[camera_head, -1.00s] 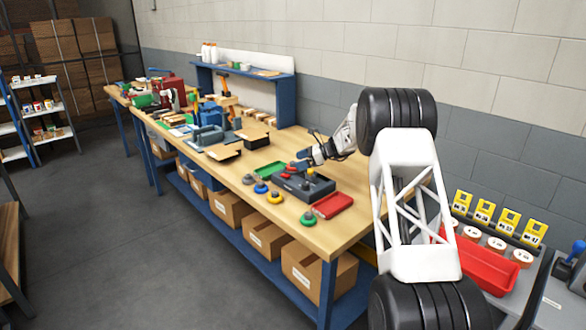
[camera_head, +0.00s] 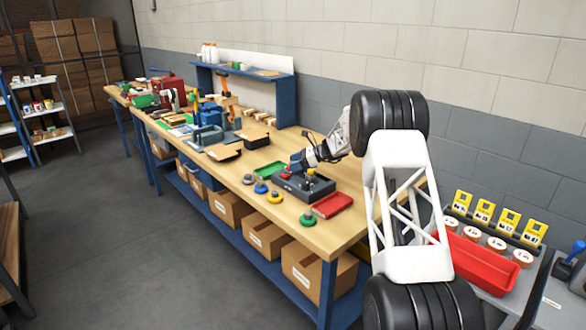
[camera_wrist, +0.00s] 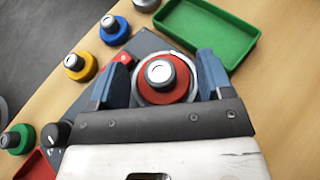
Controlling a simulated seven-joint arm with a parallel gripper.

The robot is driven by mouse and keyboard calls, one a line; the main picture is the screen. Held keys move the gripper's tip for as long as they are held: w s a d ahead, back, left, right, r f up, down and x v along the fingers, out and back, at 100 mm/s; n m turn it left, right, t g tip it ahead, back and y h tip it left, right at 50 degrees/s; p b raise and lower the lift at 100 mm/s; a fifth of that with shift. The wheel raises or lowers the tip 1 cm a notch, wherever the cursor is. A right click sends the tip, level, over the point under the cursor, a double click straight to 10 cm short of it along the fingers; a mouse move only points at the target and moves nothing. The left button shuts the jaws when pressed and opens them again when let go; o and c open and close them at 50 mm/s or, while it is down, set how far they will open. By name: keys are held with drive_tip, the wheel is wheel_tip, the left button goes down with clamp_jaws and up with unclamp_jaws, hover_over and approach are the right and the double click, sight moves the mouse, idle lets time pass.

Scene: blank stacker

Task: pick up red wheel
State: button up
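The red wheel (camera_wrist: 166,80), a red disc with a grey metal knob on top, sits on the dark grey stacker base (camera_head: 318,187). In the wrist view it lies between the two blue fingers of my gripper (camera_wrist: 168,75). The fingers are apart, one on each side of the wheel, with a gap showing on the left; contact on the right is hard to tell. In the head view my gripper (camera_head: 294,163) is over the back left part of the base, and the wheel there is mostly hidden.
A green tray (camera_wrist: 207,32) and a red tray (camera_head: 333,204) flank the base. Blue (camera_head: 261,187), yellow (camera_head: 276,197) and green (camera_head: 308,219) wheels and a grey one (camera_head: 248,178) stand along the front of the wooden bench (camera_head: 290,238). A small red button (camera_wrist: 124,60) is on the base.

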drive_tip(key=c, duration=0.7)
drive_tip(key=shift+o, duration=0.2)
drive_tip(key=shift+r, duration=0.1)
drive_tip(key=shift+r, duration=1.6)
drive_tip(key=shift+s+r, duration=0.15)
drive_tip(key=shift+s, duration=0.05)
drive_tip(key=s+d, duration=0.1)
drive_tip(key=s, duration=0.4)
drive_tip(key=s+d+r, duration=0.1)
drive_tip(key=s, duration=0.4)
drive_tip(key=s+d, duration=0.1)
drive_tip(key=s, duration=0.4)
drive_tip(key=shift+s+d+r, duration=0.1)
drive_tip(key=shift+d+r, duration=0.05)
drive_tip(key=shift+r, duration=0.05)
